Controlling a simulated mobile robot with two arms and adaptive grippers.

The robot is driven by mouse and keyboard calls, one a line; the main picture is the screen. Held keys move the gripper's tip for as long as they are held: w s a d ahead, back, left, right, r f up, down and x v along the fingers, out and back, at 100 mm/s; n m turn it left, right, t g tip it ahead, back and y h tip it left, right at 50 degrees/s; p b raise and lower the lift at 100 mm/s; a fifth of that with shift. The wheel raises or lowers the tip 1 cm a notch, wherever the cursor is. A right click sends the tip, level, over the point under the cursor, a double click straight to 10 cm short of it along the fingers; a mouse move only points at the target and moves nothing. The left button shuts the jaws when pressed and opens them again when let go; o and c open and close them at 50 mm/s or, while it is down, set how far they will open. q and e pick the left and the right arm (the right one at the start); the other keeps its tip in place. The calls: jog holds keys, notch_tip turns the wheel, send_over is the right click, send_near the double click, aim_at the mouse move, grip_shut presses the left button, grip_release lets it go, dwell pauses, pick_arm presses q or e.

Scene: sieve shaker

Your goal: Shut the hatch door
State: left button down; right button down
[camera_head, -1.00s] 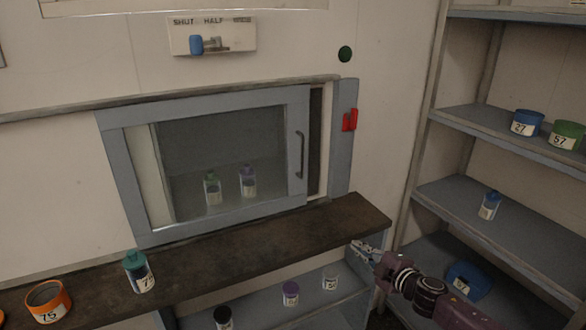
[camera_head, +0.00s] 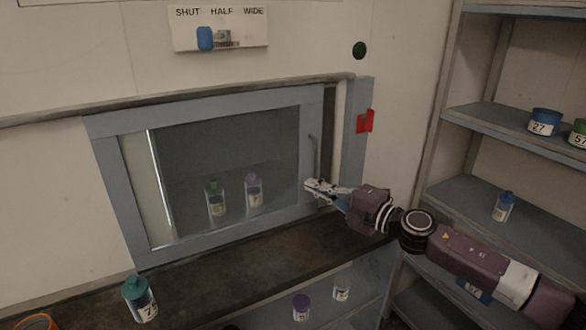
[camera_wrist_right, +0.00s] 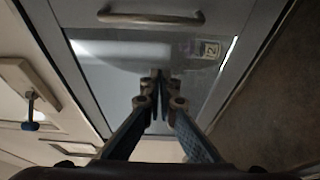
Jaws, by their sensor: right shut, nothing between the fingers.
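The hatch door (camera_head: 218,241) is a grey-framed sliding pane with an upright handle (camera_head: 316,152) on its right side. A dark gap (camera_head: 335,115) shows between its right edge and the grey post (camera_head: 354,150), so it stands a little open. My right gripper (camera_head: 308,187) is shut and empty, close by the handle's lower end in the head view, hiding part of it. In the right wrist view, the handle (camera_wrist_right: 150,17) lies across the top and the fingertips (camera_wrist_right: 160,75) show over the pane, apart from the handle. Whether they touch the door I cannot tell. My left gripper is out of view.
A red catch (camera_head: 365,121) sits on the post. A panel marked SHUT, HALF, WIDE (camera_head: 250,38) has a blue knob. A teal-capped bottle (camera_head: 140,300) stands on the dark ledge (camera_head: 240,275). Two bottles show behind the pane. Shelves (camera_head: 480,195) stand at right.

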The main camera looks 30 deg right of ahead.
aim_at(293, 166)
jog(key=p+x, duration=0.1)
jog(key=x, duration=0.2)
jog(key=p+x, duration=0.1)
jog(key=x, duration=0.1)
jog(key=p+x, duration=0.2)
jog(key=x, duration=0.1)
jog(key=shift+w+r, duration=0.3)
jog(key=shift+w+d+f, duration=0.1)
jog(key=shift+w+d, duration=0.05)
jog(key=shift+d, duration=0.45)
jog(key=shift+w+d+f, duration=0.15)
jog(key=shift+d, duration=1.2)
jog(key=shift+a, duration=0.1)
